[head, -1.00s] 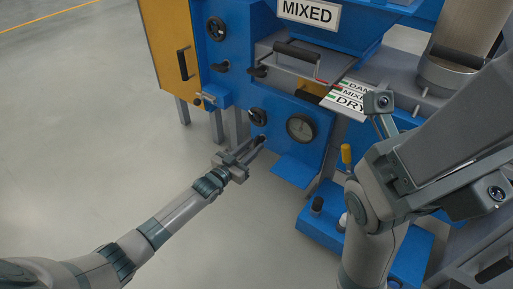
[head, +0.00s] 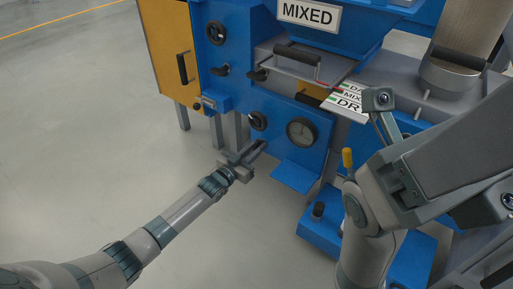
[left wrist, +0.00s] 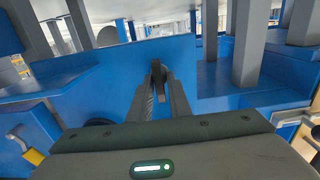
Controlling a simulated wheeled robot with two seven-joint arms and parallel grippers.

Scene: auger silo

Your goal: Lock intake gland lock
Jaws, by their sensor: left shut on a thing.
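Above are a black knob (head: 216,32), a drawer handle (head: 297,54) and a MIXED sign (head: 309,13). A yellow cabinet door (head: 171,55) stands at left. The floor at left is clear.

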